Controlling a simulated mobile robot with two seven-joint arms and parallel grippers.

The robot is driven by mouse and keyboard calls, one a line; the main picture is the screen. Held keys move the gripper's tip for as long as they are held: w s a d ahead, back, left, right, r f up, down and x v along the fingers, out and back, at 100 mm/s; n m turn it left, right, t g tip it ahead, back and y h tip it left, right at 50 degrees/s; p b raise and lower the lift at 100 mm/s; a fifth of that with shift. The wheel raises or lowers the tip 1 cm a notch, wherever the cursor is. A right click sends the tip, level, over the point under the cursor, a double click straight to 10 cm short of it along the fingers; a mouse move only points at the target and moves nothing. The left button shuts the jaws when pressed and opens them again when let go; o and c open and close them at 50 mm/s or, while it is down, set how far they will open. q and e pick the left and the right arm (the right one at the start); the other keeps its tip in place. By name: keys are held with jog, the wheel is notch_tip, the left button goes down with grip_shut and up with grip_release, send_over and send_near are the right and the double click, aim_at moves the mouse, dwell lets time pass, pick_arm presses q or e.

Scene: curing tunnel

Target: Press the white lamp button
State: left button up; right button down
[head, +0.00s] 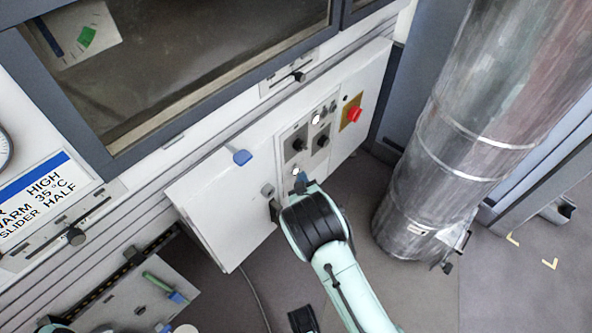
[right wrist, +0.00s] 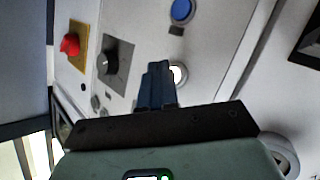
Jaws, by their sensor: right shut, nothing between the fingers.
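The white lamp button (right wrist: 179,75) shows bright and round in the right wrist view, just beside the fingertips and partly hidden by them. In the head view a white round spot (head: 296,171) shows at the fingertips on the white control panel (head: 215,205). My right gripper (head: 301,181) is shut and empty, its dark blue fingers (right wrist: 158,72) close together and pointing at the panel. I cannot tell whether they touch it. Another white round button (head: 316,119) sits higher on the panel.
A red knob on a yellow plate (head: 353,114) and black rotary knobs (head: 321,141) are on the panel. A blue button (right wrist: 182,10) shows in the wrist view. A large metal duct (head: 450,150) stands right of my arm. A grey tray (head: 125,295) is at lower left.

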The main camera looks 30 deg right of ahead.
jog(key=shift+s+d, duration=0.1)
jog(key=shift+s, duration=0.05)
pick_arm(q)
jog(key=shift+p+v, duration=0.85)
jog(key=shift+v, duration=0.15)
pick_arm(e)
jog(key=s, duration=0.1)
jog(key=s+d, duration=0.1)
jog(key=s, duration=0.1)
jog(key=s+d, duration=0.1)
jog(key=shift+s, duration=0.35)
pick_arm(q)
jog(key=shift+w+d, duration=0.1)
jog(key=shift+d, duration=0.05)
